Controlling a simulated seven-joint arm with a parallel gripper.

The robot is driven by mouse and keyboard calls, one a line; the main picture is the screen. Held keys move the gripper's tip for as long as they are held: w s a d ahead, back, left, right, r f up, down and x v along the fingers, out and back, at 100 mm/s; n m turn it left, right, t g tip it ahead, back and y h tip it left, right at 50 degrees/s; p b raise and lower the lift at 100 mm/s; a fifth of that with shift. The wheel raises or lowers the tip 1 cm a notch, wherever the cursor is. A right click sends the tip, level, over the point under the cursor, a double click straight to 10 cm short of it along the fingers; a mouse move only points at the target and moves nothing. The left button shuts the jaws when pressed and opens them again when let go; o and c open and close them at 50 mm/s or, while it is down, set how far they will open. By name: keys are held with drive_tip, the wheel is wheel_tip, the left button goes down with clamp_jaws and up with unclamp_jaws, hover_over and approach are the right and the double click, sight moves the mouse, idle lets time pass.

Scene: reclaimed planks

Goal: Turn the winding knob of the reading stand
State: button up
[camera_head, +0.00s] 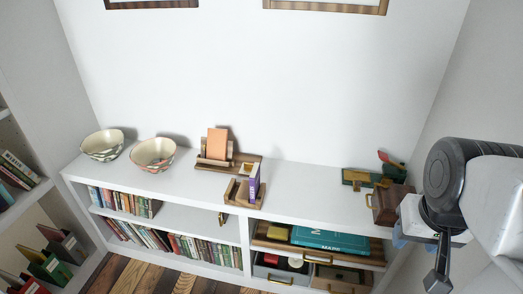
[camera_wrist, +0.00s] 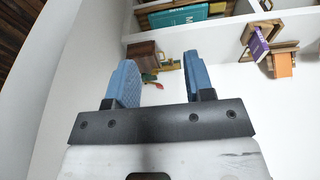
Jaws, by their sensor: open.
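A wooden stand holding an orange book (camera_head: 217,144) is on the shelf top near the middle; it looks like the reading stand (camera_head: 243,162). In the wrist view the orange book (camera_wrist: 283,65) shows at the upper right. I cannot make out a winding knob on it. My gripper (camera_wrist: 159,57) is open and empty, its two blue fingers apart. It is at the right end of the shelf, well away from the orange book, with a brown wooden box (camera_wrist: 142,56) beyond the fingers. In the head view my arm hides part of the right end.
A wooden holder with a purple book (camera_head: 253,187) stands at the front edge. Two bowls (camera_head: 153,154) (camera_head: 103,145) are at left. A green and yellow object with a red part (camera_head: 384,156) stands near the brown box (camera_head: 392,204). The shelf top between is clear.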

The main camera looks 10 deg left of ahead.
drive_tip(key=o, duration=0.4)
drive_tip(key=shift+w+r, duration=0.1)
drive_tip(key=shift+w, duration=0.1)
drive_tip(key=shift+o, duration=0.3)
drive_tip(key=shift+w+a+r, duration=0.1)
drive_tip(key=shift+w+r, duration=0.05)
drive_tip(key=shift+w, duration=0.2)
drive_tip(key=w+a+f, duration=0.1)
drive_tip(key=w+a, duration=0.5)
drive_tip(key=w, duration=0.6)
drive_tip(key=w+a+f+g, duration=0.1)
drive_tip(key=w+a, duration=0.4)
drive_tip(key=w, duration=0.7)
drive_tip(key=w+a+f, duration=0.1)
drive_tip(key=w+a, duration=0.5)
drive_tip(key=w, duration=0.6)
drive_tip(key=shift+g, duration=0.8)
drive_tip(key=w+a+f, duration=0.7)
drive_tip(key=a+f, duration=0.2)
drive_tip(key=w+a+f, duration=0.7)
drive_tip(key=a+f, duration=0.2)
drive_tip(key=w+a+f, duration=0.7)
drive_tip(key=a+f, duration=0.3)
drive_tip(key=shift+w, duration=0.15)
drive_tip(key=shift+a+f, duration=0.15)
drive_tip(key=shift+f, duration=0.05)
